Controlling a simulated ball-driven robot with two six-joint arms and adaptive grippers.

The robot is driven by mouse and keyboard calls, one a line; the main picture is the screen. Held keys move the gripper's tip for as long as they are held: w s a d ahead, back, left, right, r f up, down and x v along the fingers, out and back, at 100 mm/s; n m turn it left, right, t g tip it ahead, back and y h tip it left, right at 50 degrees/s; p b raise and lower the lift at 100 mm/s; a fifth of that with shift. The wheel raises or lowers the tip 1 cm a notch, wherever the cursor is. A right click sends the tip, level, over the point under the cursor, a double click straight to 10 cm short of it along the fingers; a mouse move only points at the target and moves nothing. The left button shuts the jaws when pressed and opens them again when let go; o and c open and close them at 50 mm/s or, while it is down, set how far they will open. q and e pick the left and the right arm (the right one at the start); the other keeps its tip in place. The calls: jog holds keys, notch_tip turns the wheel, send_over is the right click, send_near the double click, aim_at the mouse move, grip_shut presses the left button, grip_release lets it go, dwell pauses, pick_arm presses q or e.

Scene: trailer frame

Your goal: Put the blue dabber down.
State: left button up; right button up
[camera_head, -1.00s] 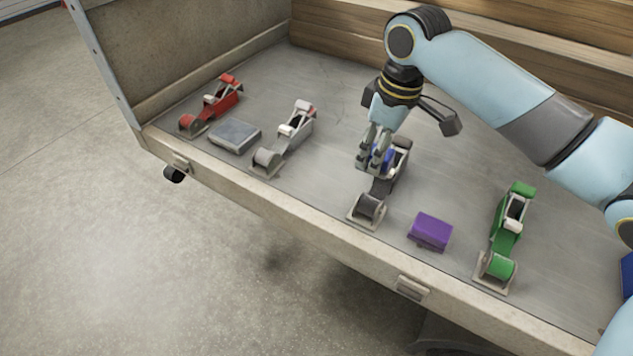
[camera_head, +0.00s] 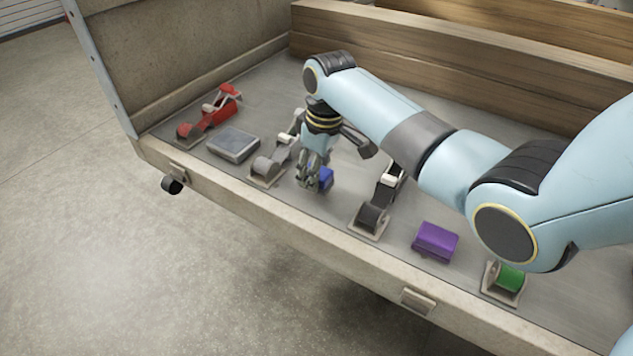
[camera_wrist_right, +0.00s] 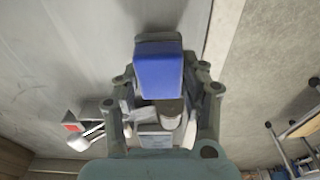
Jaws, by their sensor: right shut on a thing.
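My right gripper (camera_head: 312,182) is shut on the blue dabber (camera_head: 326,178), which shows at the right side of the fingers in the head view. In the right wrist view the dabber's blue block (camera_wrist_right: 158,72) with a grey far end sits between the fingers (camera_wrist_right: 165,92). The gripper points down over the grey trailer bed, in the gap between the white-and-grey dispenser-like clamp and the dark one. Whether the dabber touches the bed is hard to tell. My left gripper is not in view.
A white-and-grey clamp (camera_head: 268,167) stands close left of my right gripper, a dark clamp (camera_head: 372,217) to its right. Farther left are a grey box (camera_head: 233,144) and a red clamp (camera_head: 205,122). A purple box (camera_head: 436,241) and green clamp (camera_head: 510,277) are right. The bed's front rim (camera_head: 330,238) runs below.

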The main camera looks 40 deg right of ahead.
aim_at(325, 173)
jog(key=shift+s+f+p, duration=0.15)
jog(key=shift+f+p, duration=0.15)
jog(key=shift+f, duration=1.05)
jog(key=o, duration=1.2)
jog(key=shift+f, duration=0.15)
jog(key=shift+f+b, duration=0.25)
jog(key=shift+b, duration=0.4)
jog(key=r+p, duration=0.1)
jog(key=r, duration=0.2)
jog(key=s+r, duration=0.1)
jog(key=r, duration=0.3)
jog(key=d+r+p, duration=0.1)
jog(key=r, duration=0.3)
jog(key=shift+s+p, duration=0.25)
jog(key=shift+p, duration=0.05)
